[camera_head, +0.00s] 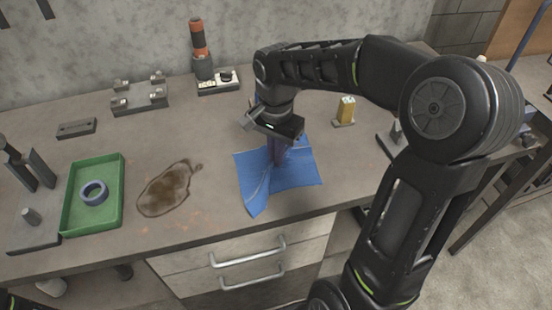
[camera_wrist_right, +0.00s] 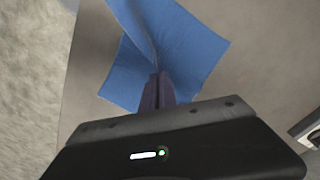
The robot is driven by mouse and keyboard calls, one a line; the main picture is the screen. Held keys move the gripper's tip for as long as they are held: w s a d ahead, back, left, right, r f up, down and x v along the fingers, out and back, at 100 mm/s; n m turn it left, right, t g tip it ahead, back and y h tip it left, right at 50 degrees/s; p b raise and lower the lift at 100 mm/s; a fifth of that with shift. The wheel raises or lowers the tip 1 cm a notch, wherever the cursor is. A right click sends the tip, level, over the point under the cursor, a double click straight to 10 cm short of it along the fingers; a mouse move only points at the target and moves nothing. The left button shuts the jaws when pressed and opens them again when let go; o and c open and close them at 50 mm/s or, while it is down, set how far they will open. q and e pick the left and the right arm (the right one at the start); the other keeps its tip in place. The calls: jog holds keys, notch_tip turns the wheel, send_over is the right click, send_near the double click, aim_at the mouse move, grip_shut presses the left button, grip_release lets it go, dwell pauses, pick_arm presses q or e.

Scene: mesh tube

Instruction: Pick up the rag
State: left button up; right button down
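The rag (camera_head: 292,172) is a blue cloth lying on the workbench near its front edge, with raised folds running through it. My right gripper (camera_head: 277,150) points down over the rag's upper middle. In the right wrist view the rag (camera_wrist_right: 190,45) spreads beyond the fingertips (camera_wrist_right: 157,82), which are close together at a fold in the cloth. The fingers look closed or nearly closed at the fold. Whether cloth is pinched between them is hidden. My left gripper does not clearly show; only a dark bit is at the lower left corner.
A brown stain (camera_head: 165,190) lies left of the rag. A green tray (camera_head: 112,215) holds a roll of tape (camera_head: 94,193). An orange and black tool (camera_head: 199,45) stands at the back, and a yellow block (camera_head: 346,108) is right of the rag. Drawers (camera_head: 250,262) are below the bench top.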

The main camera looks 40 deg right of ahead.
notch_tip(320, 180, up, 11)
jog(key=p, duration=0.7)
notch_tip(320, 180, up, 9)
jog(key=p, duration=0.6)
jog(key=shift+p, duration=0.3)
